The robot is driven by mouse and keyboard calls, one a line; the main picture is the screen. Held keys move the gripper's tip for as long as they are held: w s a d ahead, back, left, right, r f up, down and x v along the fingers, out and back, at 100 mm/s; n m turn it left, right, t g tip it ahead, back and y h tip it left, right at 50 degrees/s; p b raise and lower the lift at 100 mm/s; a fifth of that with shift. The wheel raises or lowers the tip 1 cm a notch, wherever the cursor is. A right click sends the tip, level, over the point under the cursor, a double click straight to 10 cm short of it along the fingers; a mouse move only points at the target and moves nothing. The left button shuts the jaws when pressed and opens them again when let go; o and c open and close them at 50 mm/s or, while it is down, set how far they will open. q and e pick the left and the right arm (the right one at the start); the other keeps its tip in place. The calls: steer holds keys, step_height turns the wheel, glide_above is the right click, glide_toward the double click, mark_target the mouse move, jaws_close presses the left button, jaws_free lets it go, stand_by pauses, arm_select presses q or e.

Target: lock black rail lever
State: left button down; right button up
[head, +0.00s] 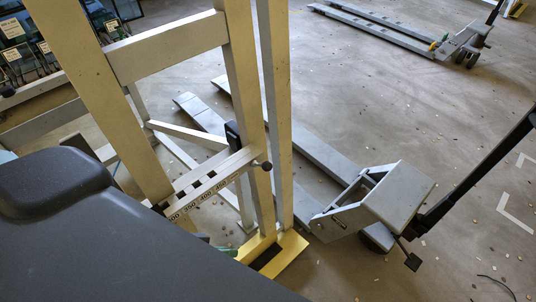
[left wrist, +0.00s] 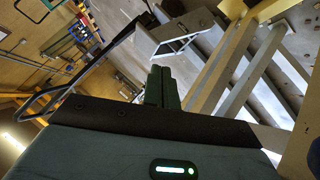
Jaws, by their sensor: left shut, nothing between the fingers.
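The pale tilting frame (head: 244,75) stands in the middle of the head view. A rail with printed numbers (head: 211,184) crosses its lower part. A small black round-ended part (head: 266,165) sticks out at the rail's right end; it may be the black rail lever, but I cannot tell its position. A dark block (head: 233,135) sits behind the upright near it. My left gripper shows only as a green bit (head: 228,251) low by the frame's yellow foot, below the rail. In the left wrist view its green fingers (left wrist: 162,72) are together and empty, apart from the frame bars. My right gripper is not in view.
A grey pallet truck (head: 375,200) with a black handle stands on the floor right of the frame. Another pallet truck (head: 400,38) is at the far right. Open concrete floor lies between them. Yellow base pieces (head: 290,250) stand at the frame's foot.

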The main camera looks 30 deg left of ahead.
arm_select(q)
steer(key=w+a+r+n+t+h, duration=0.1)
steer(key=w+a+r+n+t, duration=0.2)
steer(key=w+r, duration=0.45)
steer(key=n+t, duration=0.1)
steer(key=t, duration=0.2)
glide_toward(261, 164)
step_height(261, 164, up, 3)
steer(key=shift+s+a+b, duration=0.25)
steer(key=shift+s+b, duration=0.05)
steer(key=shift+b, duration=0.15)
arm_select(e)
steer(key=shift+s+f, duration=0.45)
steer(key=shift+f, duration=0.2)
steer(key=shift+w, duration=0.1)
arm_select(q)
steer(key=shift+p+x, duration=1.4)
steer(key=shift+x, duration=3.6)
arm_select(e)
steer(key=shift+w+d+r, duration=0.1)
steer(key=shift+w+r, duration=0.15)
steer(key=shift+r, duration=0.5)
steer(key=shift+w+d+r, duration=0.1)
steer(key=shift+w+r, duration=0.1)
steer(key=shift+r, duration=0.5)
arm_select(q)
steer(key=shift+w, duration=0.1)
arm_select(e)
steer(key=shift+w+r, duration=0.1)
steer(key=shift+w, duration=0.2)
